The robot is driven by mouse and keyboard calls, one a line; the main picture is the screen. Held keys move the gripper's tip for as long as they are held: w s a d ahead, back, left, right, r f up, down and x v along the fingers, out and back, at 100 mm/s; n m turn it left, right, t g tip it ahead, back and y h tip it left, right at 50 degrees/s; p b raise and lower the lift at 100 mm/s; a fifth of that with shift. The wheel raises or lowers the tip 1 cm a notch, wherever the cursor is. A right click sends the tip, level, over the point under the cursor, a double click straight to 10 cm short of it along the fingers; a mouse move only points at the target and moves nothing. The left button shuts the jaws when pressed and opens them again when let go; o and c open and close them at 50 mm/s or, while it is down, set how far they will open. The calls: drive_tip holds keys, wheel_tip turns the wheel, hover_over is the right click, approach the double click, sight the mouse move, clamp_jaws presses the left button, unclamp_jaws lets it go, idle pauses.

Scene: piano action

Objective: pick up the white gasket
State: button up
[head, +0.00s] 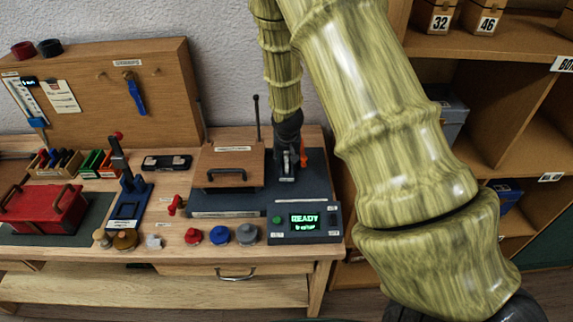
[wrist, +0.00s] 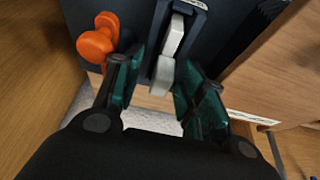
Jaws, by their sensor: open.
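My gripper (wrist: 153,75) is open, its two green-padded fingers on either side of a pale grey-white piece (wrist: 163,72) set in a dark blue holder. This piece may be the white gasket, but I cannot tell its full shape, nor whether a finger touches it. In the head view my gripper (head: 287,160) points down over the dark blue fixture at the right of the bench, partly hiding what is there. A small whitish piece (head: 153,241) also lies at the bench's front edge; I cannot tell what it is.
An orange knob (wrist: 97,38) stands close beside my left finger. A wooden box with a handle (head: 228,165) is left of the gripper. A control panel reading READY (head: 305,222) sits in front. Shelves (head: 500,110) stand at the right.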

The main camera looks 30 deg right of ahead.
clamp_jaws()
drive_tip(key=shift+r, duration=0.1)
